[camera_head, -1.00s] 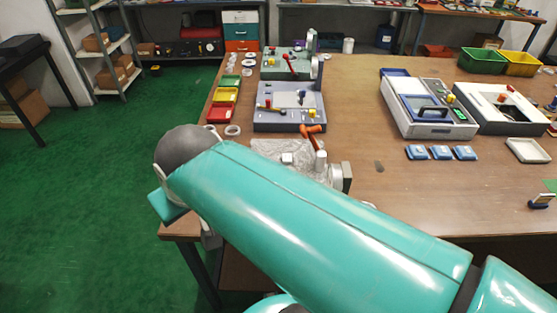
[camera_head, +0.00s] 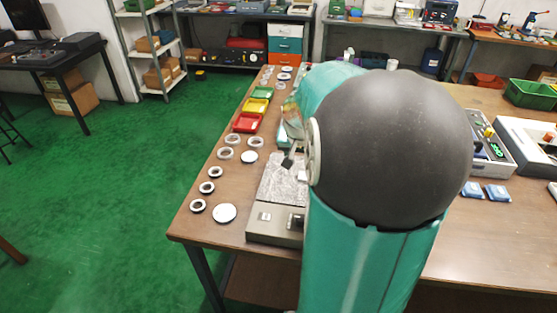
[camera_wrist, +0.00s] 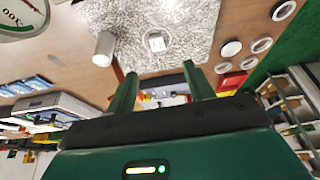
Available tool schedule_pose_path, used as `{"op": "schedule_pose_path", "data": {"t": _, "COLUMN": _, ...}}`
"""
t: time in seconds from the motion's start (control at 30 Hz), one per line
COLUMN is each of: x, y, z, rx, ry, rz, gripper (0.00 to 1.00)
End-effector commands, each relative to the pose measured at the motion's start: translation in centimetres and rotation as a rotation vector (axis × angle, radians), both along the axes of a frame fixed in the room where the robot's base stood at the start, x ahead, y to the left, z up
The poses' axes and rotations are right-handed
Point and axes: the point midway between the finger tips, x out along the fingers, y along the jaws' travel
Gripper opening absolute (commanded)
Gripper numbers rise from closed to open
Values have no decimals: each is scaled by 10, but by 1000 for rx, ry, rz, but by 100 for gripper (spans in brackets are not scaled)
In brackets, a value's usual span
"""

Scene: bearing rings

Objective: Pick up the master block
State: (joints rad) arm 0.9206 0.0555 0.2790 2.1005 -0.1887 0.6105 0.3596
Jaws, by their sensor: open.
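In the head view the block (camera_head: 302,176) shows beside my arm, which hides much of the plate. My gripper (camera_wrist: 160,88) is open in the wrist view, with two green fingers spread apart and nothing between them. The block appears beyond the fingertips, roughly centred between them, and apart from them.
A round dial (camera_wrist: 20,15) is at the wrist view's upper left. An orange-red handle (camera_wrist: 118,70) is near the left finger. Several rings and discs (camera_head: 224,213) lie along the table's left edge, near red (camera_head: 247,122), yellow and green trays.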

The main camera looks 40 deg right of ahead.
Motion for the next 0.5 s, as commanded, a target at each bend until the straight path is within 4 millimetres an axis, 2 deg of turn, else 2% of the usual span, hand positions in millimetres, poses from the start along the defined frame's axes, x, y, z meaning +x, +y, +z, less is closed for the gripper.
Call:
{"op": "schedule_pose_path", "data": {"t": 0.17, "x": 0, "y": -15, "z": -14, "rx": 8, "ry": -3, "rz": -28, "gripper": 53}}
{"op": "schedule_pose_path", "data": {"t": 0.5, "x": 13, "y": -33, "z": -70, "rx": 10, "ry": -1, "rz": -25, "gripper": 53}}
